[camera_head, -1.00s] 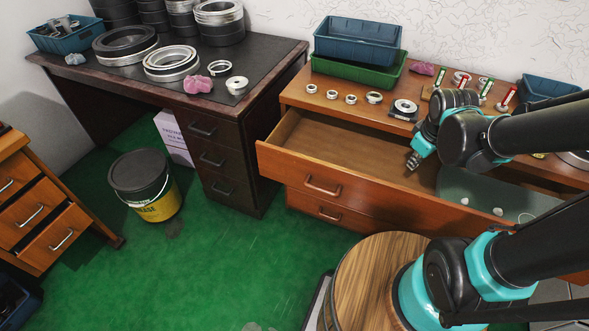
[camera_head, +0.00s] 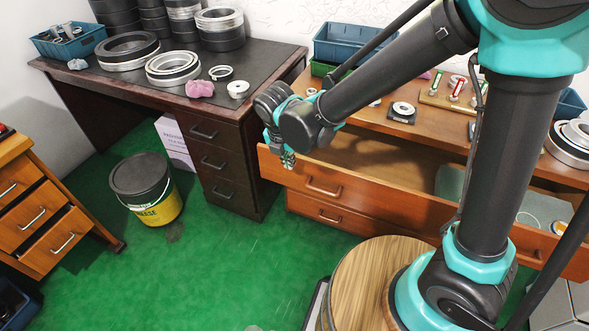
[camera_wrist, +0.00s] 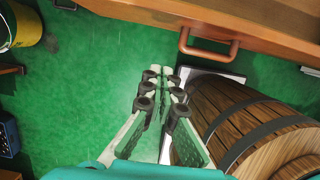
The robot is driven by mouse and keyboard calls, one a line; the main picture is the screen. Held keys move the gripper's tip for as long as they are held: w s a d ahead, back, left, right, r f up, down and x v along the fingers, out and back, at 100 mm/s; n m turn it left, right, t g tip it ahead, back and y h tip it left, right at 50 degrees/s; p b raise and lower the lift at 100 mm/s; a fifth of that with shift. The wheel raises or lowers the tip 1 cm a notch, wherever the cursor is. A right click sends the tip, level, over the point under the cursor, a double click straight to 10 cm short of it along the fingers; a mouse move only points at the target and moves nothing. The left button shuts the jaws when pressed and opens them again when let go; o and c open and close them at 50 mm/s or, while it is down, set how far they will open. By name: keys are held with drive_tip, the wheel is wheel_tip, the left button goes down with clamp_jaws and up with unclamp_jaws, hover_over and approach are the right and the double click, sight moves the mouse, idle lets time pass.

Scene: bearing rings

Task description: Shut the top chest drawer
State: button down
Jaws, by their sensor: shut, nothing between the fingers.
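The wooden chest (camera_head: 440,130) stands against the back wall at the right. Its wide top drawer (camera_head: 390,201) is pulled far out, and its inside shows behind the front panel. The drawer front and its handle also show at the top of the wrist view (camera_wrist: 207,42). My gripper (camera_head: 288,161) points down at the left end of the drawer front, left of the handle (camera_head: 322,188). In the wrist view my gripper (camera_wrist: 160,73) has its fingers together, holds nothing, and hangs over green floor in front of the drawer. I cannot tell whether it touches the panel.
A lower drawer (camera_head: 320,210) is below the top one. A wooden barrel (camera_wrist: 245,125) stands close to the right of my gripper. The dark desk (camera_head: 225,155) is at the left, with a black-and-yellow bucket (camera_head: 147,190) before it.

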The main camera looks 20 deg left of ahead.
sight(297, 169)
drive_tip(key=w+f, duration=0.1)
drive_tip(key=f, duration=0.2)
drive_tip(key=w+f, duration=0.2)
drive_tip(key=f, duration=0.1)
drive_tip(key=w+f, duration=0.2)
drive_tip(key=f, duration=0.1)
drive_tip(key=shift+w+f, duration=0.25)
drive_tip(key=shift+f, duration=0.05)
drive_tip(key=shift+w, duration=0.4)
drive_tip(key=w, duration=2.4)
drive_tip(key=shift+d, duration=0.45)
drive_tip(key=shift+w, duration=0.15)
